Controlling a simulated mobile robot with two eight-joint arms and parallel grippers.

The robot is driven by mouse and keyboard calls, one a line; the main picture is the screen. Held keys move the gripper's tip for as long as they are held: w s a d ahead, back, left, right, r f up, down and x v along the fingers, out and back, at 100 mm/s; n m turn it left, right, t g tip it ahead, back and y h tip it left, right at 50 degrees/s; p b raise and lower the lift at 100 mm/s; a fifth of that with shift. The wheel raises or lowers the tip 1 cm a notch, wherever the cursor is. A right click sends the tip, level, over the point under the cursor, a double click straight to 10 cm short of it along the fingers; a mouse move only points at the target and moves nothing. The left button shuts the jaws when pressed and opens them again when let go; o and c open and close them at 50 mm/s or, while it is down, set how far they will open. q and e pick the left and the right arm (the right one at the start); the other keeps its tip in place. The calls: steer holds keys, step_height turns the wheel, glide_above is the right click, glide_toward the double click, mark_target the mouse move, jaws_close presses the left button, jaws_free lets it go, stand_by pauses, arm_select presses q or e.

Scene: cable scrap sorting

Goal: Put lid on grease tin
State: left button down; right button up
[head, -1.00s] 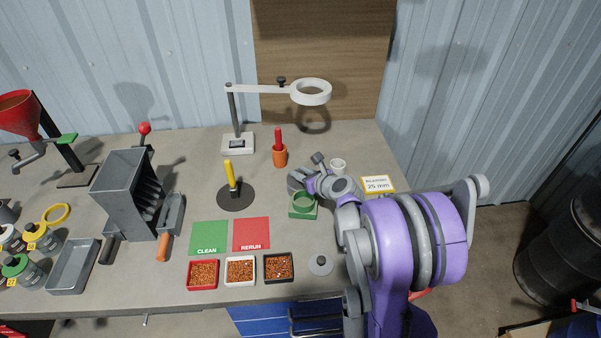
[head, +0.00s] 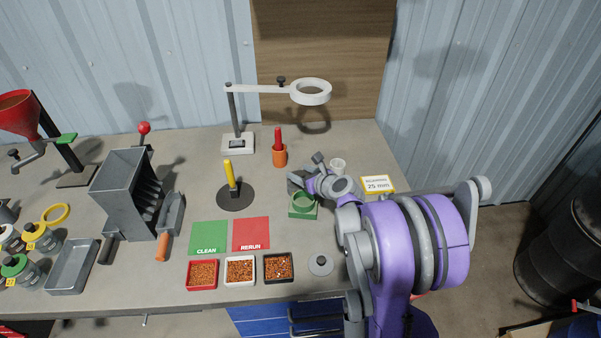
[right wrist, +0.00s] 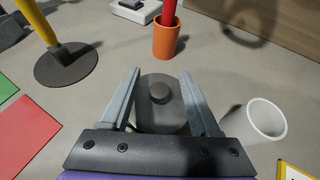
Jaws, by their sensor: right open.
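A grey round piece with a dark knob on top (right wrist: 160,93) stands between the fingers of my right gripper (right wrist: 160,74) in the right wrist view. It looks like the lid sitting on the tin, but the fingers and palm hide its lower part, so I cannot tell how it sits. The fingers are apart, one on each side of it. In the head view my right gripper (head: 306,172) is just behind a green block with a green ring (head: 303,205). Another grey disc with a dark knob (head: 320,265) lies at the front of the bench. My left gripper is out of view.
A white cup (right wrist: 264,120) stands close on the right of my right gripper. An orange holder (right wrist: 167,40) is behind it, and a yellow post on a dark round base (head: 235,196) is to the left. Small trays of granules (head: 240,283) line the front edge.

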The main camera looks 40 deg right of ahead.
steer(key=v, duration=1)
steer(key=shift+s+r, duration=0.2)
steer(key=shift+s, duration=0.15)
